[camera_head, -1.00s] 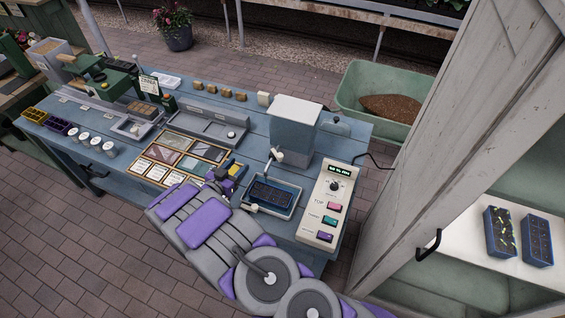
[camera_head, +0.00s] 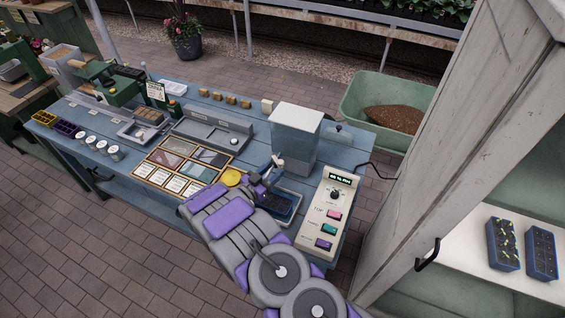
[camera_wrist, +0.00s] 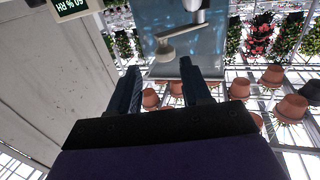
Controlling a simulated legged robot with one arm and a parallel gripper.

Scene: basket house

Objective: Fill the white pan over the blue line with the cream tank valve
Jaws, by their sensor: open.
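The tank (camera_head: 296,138) is a box with a white top and a blue-grey, see-through lower part at the table's back right. Its cream valve (camera_head: 279,160) is on the near side; in the wrist view the cream valve (camera_wrist: 180,48) shows ahead of and above the fingertips. The white pan (camera_head: 297,204) lies below it with a dark seed tray (camera_head: 276,204) inside, partly hidden by my arm. No blue line can be made out. My gripper (camera_head: 264,174) is open and empty, close to the valve; in the wrist view both fingers (camera_wrist: 160,72) are apart.
A cream control box (camera_head: 325,212) with a display and coloured buttons stands right of the pan. A yellow disc (camera_head: 231,177) and a framed card board (camera_head: 183,164) lie left of my gripper. A grey tray (camera_head: 212,130) sits behind. A wooden door (camera_head: 455,140) stands at right.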

